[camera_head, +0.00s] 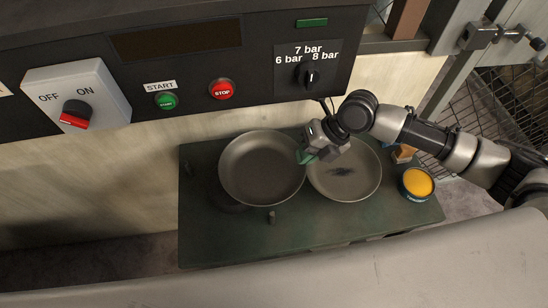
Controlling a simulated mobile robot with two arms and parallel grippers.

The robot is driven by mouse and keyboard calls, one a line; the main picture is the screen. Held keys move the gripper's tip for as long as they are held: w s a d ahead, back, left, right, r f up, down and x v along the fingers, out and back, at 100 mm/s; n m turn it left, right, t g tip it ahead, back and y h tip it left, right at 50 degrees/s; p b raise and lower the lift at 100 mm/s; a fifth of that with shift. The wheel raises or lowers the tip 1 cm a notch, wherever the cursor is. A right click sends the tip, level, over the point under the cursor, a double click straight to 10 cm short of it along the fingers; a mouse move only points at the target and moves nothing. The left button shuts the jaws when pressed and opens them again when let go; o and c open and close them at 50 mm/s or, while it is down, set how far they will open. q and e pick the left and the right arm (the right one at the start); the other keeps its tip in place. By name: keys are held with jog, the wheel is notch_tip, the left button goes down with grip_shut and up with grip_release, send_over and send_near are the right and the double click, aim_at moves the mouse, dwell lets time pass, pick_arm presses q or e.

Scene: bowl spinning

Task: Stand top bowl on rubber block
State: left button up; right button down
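A deep grey metal bowl (258,170) is at the middle of the dark green table (215,248), with a dark shadow at its lower left. It appears slightly raised. A second bowl (350,190), with a dark smudge inside, sits to its right. My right gripper (306,156), with green fingertips, is at the first bowl's right rim and appears closed on it. The gripper partly covers the second bowl. Small dark upright pieces stand below the first bowl (272,216) and at the table's left (187,169); I cannot tell whether either is the rubber block. My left gripper is out of view.
A tin with yellow contents (417,183) stands at the table's right, near a small brown block (404,153). A control panel with a red stop button (222,89) and a pressure knob (309,76) is behind. The table's front left is clear.

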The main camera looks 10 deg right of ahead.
aim_at(266, 169)
jog(key=a, duration=0.4)
jog(key=shift+w, duration=0.25)
jog(key=shift+a, duration=0.1)
jog(key=shift+s+a, duration=0.2)
jog(key=a, duration=0.2)
jog(key=shift+a, duration=0.4)
jog(key=shift+a+f+b, duration=0.2)
jog(key=shift+f+b, duration=0.1)
jog(key=shift+f, duration=0.4)
jog(key=shift+w+f, duration=0.1)
jog(key=shift+f, duration=0.1)
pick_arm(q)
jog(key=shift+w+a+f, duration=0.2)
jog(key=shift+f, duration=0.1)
pick_arm(e)
jog(key=shift+d+r, duration=0.1)
